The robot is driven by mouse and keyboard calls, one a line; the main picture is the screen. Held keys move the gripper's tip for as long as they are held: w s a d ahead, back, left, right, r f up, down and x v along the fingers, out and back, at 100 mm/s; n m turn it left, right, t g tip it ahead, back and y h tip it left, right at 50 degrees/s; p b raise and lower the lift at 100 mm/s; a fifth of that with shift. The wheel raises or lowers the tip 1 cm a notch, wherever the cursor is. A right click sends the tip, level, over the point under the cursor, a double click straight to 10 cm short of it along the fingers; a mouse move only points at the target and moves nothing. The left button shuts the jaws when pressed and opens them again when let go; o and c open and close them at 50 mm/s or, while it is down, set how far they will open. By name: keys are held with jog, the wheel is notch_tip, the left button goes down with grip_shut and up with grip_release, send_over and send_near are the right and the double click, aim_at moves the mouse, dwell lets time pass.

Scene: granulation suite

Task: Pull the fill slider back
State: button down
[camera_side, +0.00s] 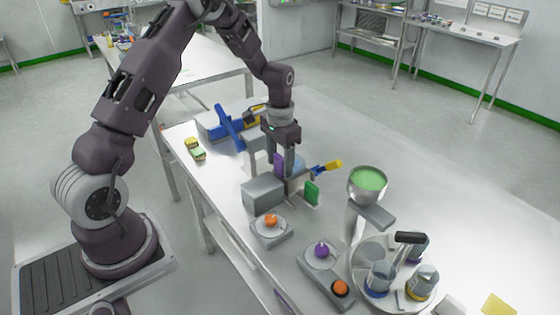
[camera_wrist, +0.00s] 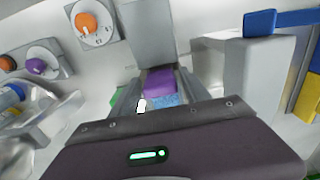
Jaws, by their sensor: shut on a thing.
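My gripper (camera_side: 289,176) points down at the grey box-like unit on the table. In the wrist view its two grey fingers (camera_wrist: 158,76) are closed around a purple piece (camera_wrist: 160,82), which appears to be the fill slider's grip. The purple piece (camera_side: 279,164) shows at the left of the fingers in the side view. A blue speckled patch (camera_wrist: 166,100) shows just below it in the wrist view. The fingers hide part of the slider and its track, so how far it is drawn cannot be told.
A grey box (camera_side: 263,195) stands beside the fingers. A yellow-and-blue lever (camera_side: 327,167) and a green plate (camera_side: 312,193) are close on the right. A funnel of green material (camera_side: 368,182), an orange knob (camera_side: 271,220) and a purple knob (camera_side: 321,249) stand nearer the front. A blue-handled valve (camera_side: 229,127) is behind.

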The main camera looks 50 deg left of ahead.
jog(key=s, duration=1)
jog(key=c, duration=0.8)
grip_release()
jog(key=shift+s, duration=0.1)
jog(key=shift+c, duration=0.2)
jog(key=shift+r, duration=0.4)
notch_tip(320, 180, up, 6)
jog(key=shift+r, duration=0.15)
jog(key=shift+r, duration=0.1)
